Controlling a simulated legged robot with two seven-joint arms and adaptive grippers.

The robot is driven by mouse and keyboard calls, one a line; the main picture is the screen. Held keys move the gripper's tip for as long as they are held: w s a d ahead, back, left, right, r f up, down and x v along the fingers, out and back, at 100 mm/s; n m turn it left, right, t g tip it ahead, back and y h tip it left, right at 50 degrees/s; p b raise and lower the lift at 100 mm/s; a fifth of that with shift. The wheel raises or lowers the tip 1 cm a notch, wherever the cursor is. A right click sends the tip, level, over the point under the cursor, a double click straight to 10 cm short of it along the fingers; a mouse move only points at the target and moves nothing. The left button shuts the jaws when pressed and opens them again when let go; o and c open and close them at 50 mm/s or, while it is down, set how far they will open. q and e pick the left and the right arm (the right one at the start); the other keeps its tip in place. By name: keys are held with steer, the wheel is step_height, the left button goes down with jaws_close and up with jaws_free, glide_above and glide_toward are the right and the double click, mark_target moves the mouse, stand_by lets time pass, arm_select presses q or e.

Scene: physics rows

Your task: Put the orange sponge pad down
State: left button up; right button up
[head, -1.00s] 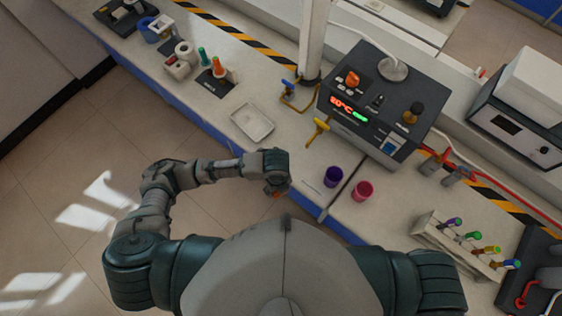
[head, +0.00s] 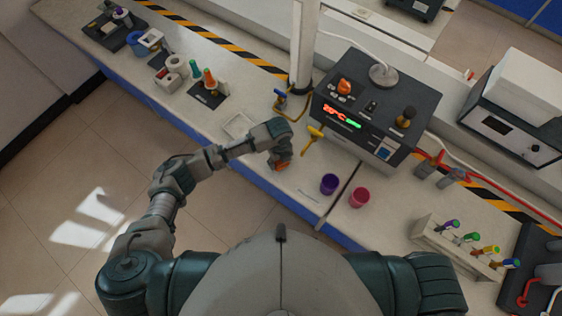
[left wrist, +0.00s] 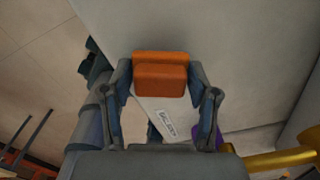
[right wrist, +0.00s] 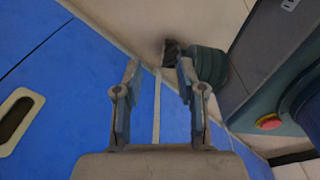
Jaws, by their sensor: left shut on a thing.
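The orange sponge pad (left wrist: 160,75) sits between the two fingers of my left gripper (left wrist: 161,85), which is shut on it. In the head view the pad (head: 282,165) shows only in part under my left gripper (head: 281,158), over the near part of the white bench top (head: 268,180). I cannot tell whether the pad touches the bench. A white label with dark print (left wrist: 165,124) lies on the bench near the pad. My right gripper (right wrist: 158,80) shows only in the right wrist view; its fingers are apart with nothing between them.
A purple cup (head: 329,184) and a pink cup (head: 359,197) stand right of the pad. A shallow tray (head: 236,126) lies behind my left arm. A tube rack (head: 455,247) is at right.

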arm_select(q)
steer(key=shift+a+f, duration=0.25)
steer(key=shift+f, duration=0.25)
steer(key=shift+a+f, duration=0.2)
steer(key=shift+f, duration=0.25)
steer(key=shift+d+f, duration=0.1)
steer(key=o, duration=0.9)
steer(key=shift+d, duration=0.2)
steer(key=shift+c, duration=0.2)
steer(key=shift+o, duration=0.8)
steer(key=shift+d, duration=0.25)
steer(key=shift+r, duration=0.2)
steer(key=r, duration=1)
steer(key=shift+a+r, duration=0.2)
steer(key=shift+r, duration=0.2)
steer(key=shift+d+r, duration=0.1)
steer(key=shift+r, duration=0.45)
arm_select(e)
steer(key=shift+a+r, duration=0.15)
steer(key=shift+a, duration=0.45)
arm_select(q)
steer(key=shift+a, duration=0.2)
arm_select(e)
steer(key=shift+w+a, duration=0.1)
